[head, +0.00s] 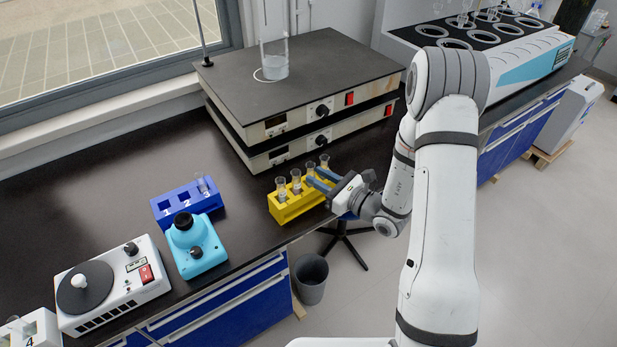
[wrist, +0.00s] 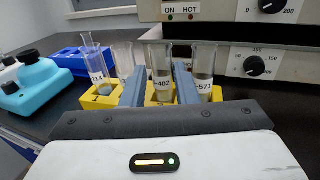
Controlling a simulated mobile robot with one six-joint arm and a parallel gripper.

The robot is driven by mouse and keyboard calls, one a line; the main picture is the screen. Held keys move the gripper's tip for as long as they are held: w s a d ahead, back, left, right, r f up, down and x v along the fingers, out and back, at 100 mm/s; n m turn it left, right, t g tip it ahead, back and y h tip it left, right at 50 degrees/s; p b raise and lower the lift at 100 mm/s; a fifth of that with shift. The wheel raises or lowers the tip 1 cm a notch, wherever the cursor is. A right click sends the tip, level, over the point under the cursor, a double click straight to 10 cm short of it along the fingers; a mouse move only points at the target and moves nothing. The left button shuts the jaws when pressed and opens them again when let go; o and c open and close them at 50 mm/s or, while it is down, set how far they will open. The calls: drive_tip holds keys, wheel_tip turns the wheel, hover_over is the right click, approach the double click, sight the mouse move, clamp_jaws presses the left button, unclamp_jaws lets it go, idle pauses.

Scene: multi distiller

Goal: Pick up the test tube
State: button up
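The yellow rack (head: 299,207) stands near the front edge of the black bench and holds several clear test tubes upright. In the wrist view, a tube labelled with 402 (wrist: 160,62) stands between the two blue-grey fingers of my gripper (wrist: 160,88). Small gaps seem to show beside this tube, so my gripper looks open around it. Another tube (wrist: 121,58) is partly hidden by the left finger, and a labelled tube (wrist: 92,70) is farther left. In the head view, my gripper (head: 318,179) reaches the rack's right end.
A blue numbered rack (head: 180,203) with one tube (head: 203,185) is to the left. A turquoise device (head: 199,255) and a white device with a round plate (head: 130,290) stand nearby. Stacked hot plates (head: 300,85) stand close behind the yellow rack.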

sight(304, 179)
drive_tip(key=p+x, duration=0.1)
drive_tip(key=x, duration=0.4)
drive_tip(key=shift+w+a+f+p, duration=0.15)
drive_tip(key=shift+w+p, duration=0.05)
drive_tip(key=shift+p, duration=0.1)
clamp_jaws()
